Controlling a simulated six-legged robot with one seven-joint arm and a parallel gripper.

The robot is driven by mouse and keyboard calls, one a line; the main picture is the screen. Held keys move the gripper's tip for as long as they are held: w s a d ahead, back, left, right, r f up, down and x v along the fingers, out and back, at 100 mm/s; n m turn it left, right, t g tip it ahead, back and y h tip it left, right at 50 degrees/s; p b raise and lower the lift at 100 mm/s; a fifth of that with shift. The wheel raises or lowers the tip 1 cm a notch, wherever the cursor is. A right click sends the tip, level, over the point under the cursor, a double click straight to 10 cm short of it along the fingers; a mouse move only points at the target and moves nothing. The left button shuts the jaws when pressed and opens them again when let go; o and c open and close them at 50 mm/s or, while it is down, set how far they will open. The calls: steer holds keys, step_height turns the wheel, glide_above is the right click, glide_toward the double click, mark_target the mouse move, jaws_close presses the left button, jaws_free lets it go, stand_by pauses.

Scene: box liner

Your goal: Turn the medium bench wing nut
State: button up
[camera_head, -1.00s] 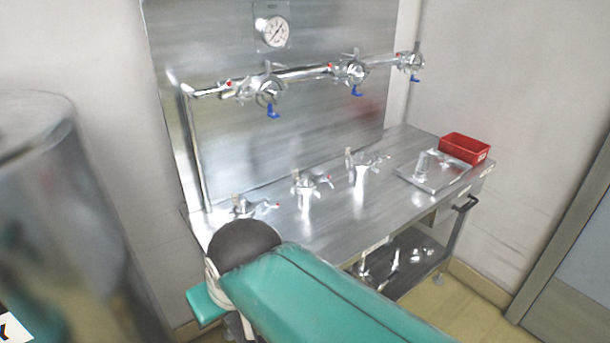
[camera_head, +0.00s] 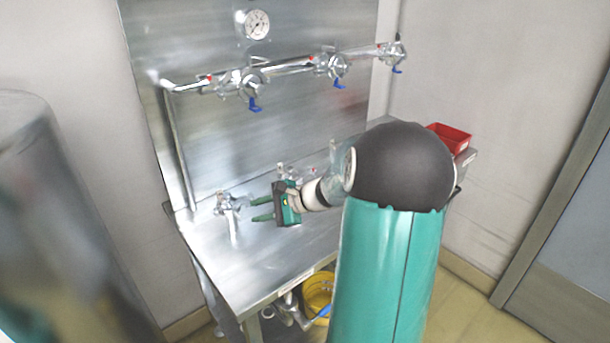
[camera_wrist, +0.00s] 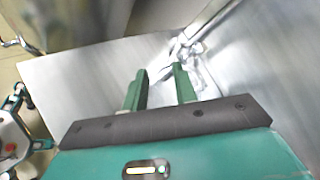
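Small metal bench fittings with wing-shaped handles stand on the steel bench (camera_head: 250,265). The left fitting (camera_head: 230,204) is in clear view. A middle fitting (camera_head: 284,172) shows behind my gripper, and a right one (camera_head: 333,152) is mostly hidden by my arm. I cannot tell by size which carries the medium wing nut. My gripper (camera_head: 253,210) points left, with its green fingers apart and empty, a short way right of the left fitting. In the wrist view my gripper (camera_wrist: 160,75) is open, and a blurred metal fitting (camera_wrist: 183,48) lies just beyond the fingertips.
A steel back panel (camera_head: 200,140) carries a pipe with several blue-handled valves (camera_head: 253,103) and a gauge (camera_head: 257,24). A red bin (camera_head: 450,137) sits at the right end. A yellow bucket (camera_head: 318,291) stands below. The bench front left is clear.

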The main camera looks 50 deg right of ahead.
steer(key=s+d+f+m+t+h, duration=0.1)
steer(key=d+m+t, duration=0.15)
steer(key=d, duration=0.35)
steer(key=d+f+m+t+h, duration=0.1)
steer(key=d+f+m, duration=0.15)
steer(key=d, duration=0.35)
steer(key=m+t+h, duration=0.3)
steer(key=m+h, duration=0.4)
steer(key=m, duration=0.2)
glide_toward(317, 176)
steer(key=shift+t+y, duration=0.25)
steer(key=shift+y, duration=0.05)
steer(key=w, duration=0.3)
steer(key=w+d, duration=0.1)
steer(key=w, duration=0.5)
steer(key=shift+w+d+f, duration=0.15)
steer(key=shift+d+f, duration=0.1)
steer(key=shift+f, duration=0.05)
jaws_close()
